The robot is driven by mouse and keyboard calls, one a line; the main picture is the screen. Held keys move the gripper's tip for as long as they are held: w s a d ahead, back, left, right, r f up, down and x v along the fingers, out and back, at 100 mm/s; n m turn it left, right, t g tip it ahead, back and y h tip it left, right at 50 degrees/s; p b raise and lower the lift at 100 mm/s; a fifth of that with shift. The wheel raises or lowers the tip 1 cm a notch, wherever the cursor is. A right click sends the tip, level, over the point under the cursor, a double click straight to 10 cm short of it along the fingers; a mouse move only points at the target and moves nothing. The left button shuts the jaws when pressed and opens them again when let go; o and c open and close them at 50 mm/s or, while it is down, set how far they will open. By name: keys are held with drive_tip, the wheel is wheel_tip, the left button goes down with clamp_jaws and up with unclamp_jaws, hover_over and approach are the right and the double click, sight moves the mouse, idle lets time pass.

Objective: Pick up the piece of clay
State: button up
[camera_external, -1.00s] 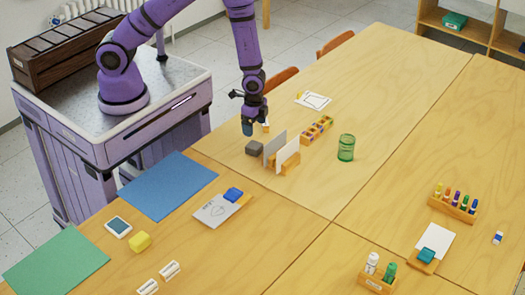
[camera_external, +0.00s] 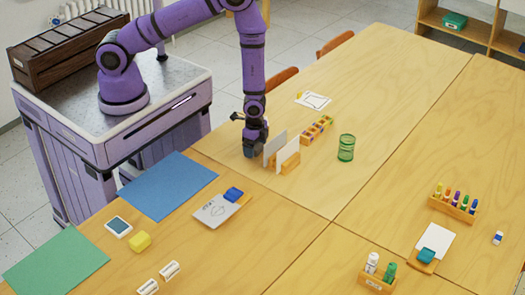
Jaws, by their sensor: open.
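My gripper (camera_external: 253,148) is open and points straight down, low over the table, just left of the upright white cards. It is at the spot where a small dark grey block, which looks like the piece of clay, lay a second ago. My gripper's fingers now cover that block almost wholly, so I cannot tell whether they are around it or touching it.
A card holder (camera_external: 288,160) with upright cards (camera_external: 273,148) stands close at my gripper's right. Behind are a rack of small jars (camera_external: 317,130) and a green mesh cup (camera_external: 346,148). A blue sheet (camera_external: 168,186) and a clipboard (camera_external: 218,210) lie nearer.

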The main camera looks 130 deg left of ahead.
drive_tip(key=c, duration=1.1)
drive_tip(key=shift+r, duration=0.1)
